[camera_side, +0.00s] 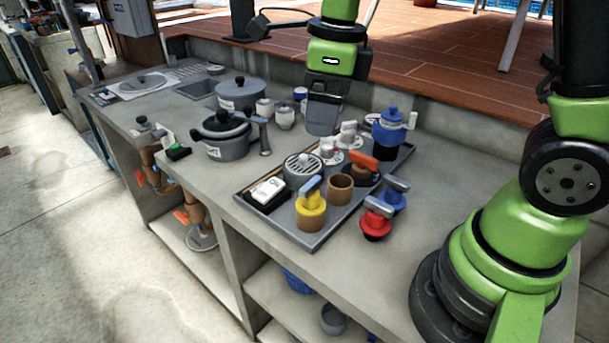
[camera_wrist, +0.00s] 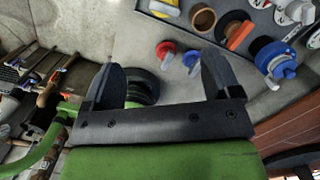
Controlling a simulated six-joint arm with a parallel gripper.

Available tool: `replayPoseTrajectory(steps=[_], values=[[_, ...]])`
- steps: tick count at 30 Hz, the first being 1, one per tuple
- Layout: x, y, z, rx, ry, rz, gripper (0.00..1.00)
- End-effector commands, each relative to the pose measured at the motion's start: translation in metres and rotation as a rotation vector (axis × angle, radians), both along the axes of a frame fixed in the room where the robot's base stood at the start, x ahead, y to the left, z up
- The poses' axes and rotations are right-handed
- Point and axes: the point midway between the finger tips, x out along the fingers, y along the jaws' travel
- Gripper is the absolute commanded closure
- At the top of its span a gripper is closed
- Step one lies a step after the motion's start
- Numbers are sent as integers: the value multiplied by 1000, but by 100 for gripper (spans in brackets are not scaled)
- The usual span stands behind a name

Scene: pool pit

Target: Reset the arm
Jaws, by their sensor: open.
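My gripper (camera_side: 322,120) hangs pointing down over the counter behind the tray in the side view. In the wrist view my gripper (camera_wrist: 165,78) shows two dark fingers spread wide with nothing between them. The grey counter (camera_side: 440,205) lies below, and part of my own base shows beyond the fingers in the wrist view. The side view does not clearly show the gap between the fingers.
A tray (camera_side: 312,240) holds a brown cup (camera_side: 340,188), a yellow-and-blue item (camera_side: 311,207) and a blue pot (camera_side: 390,130). Red (camera_side: 376,222) and blue (camera_side: 393,198) knobbed pieces stand beside it. Pots (camera_side: 224,140) stand left.

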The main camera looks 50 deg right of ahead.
Motion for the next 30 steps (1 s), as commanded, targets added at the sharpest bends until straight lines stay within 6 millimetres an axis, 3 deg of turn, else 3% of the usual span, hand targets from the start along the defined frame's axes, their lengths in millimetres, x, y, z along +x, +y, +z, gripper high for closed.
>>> replayPoseTrajectory(steps=[3, 9, 18, 24, 30], values=[[-21, 1, 29, -32, -111, 350, 17], [-59, 3, 60, -164, -283, 942, 17], [-113, 8, 81, -523, -478, 1740, 17], [-130, 10, 82, -700, -512, 2015, 17], [-133, 11, 81, -737, -513, 2071, 17]])
